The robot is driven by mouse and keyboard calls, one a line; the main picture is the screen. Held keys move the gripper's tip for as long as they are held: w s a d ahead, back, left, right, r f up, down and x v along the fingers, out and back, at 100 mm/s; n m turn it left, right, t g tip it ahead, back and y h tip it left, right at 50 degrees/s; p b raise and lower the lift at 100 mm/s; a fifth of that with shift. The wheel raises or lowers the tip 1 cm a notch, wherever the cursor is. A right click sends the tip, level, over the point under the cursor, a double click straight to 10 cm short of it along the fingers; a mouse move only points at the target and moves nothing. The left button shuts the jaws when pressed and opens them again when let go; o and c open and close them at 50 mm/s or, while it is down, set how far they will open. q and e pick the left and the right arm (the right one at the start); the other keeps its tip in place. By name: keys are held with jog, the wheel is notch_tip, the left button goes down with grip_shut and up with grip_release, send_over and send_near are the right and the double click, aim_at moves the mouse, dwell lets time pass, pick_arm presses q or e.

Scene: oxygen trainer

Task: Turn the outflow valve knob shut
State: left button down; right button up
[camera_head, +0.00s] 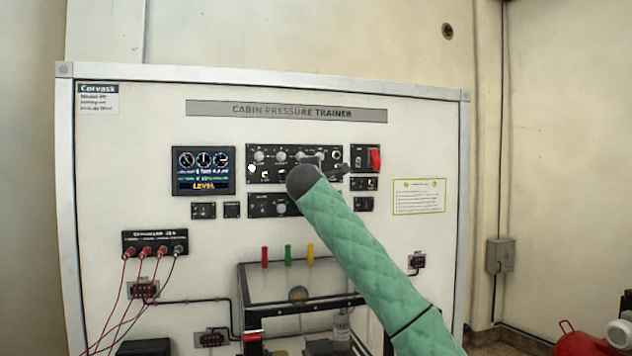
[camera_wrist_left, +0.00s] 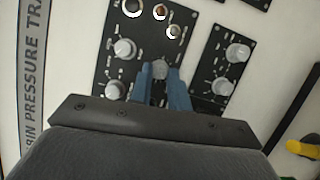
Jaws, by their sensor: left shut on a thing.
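The cabin pressure trainer's upper black control panel (camera_head: 252,174) carries several round knobs. My left gripper (camera_head: 318,163) is at its right part, at the end of a green-sleeved arm that comes in from the lower right. In the left wrist view the blue fingers of my left gripper (camera_wrist_left: 162,80) are shut on a small grey knob (camera_wrist_left: 160,69). Two paler knobs stand on the same panel beside the fingers. The labels are too small to read, so I cannot confirm the held knob's name. The head view hides the held knob. My right gripper is not in view.
A display (camera_head: 203,188) reading LEVEL is left of the panel. A red switch guard (camera_head: 374,159) is to its right. A lower knob panel (camera_head: 257,206) is partly behind my arm. Red cables hang from a jack strip (camera_head: 155,240) at lower left. A shelf unit stands below.

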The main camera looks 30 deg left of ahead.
pick_arm(q)
jog(key=shift+f+n, duration=0.25)
jog(key=shift+n, duration=0.45)
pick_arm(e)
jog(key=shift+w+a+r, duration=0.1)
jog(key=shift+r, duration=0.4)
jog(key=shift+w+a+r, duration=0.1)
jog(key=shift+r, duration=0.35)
pick_arm(q)
jog(key=c, duration=1.3)
grip_release()
jog(key=shift+r, duration=0.1)
jog(key=shift+s, duration=0.1)
jog(key=shift+b+v, duration=1.75)
jog(key=shift+v, duration=2.1)
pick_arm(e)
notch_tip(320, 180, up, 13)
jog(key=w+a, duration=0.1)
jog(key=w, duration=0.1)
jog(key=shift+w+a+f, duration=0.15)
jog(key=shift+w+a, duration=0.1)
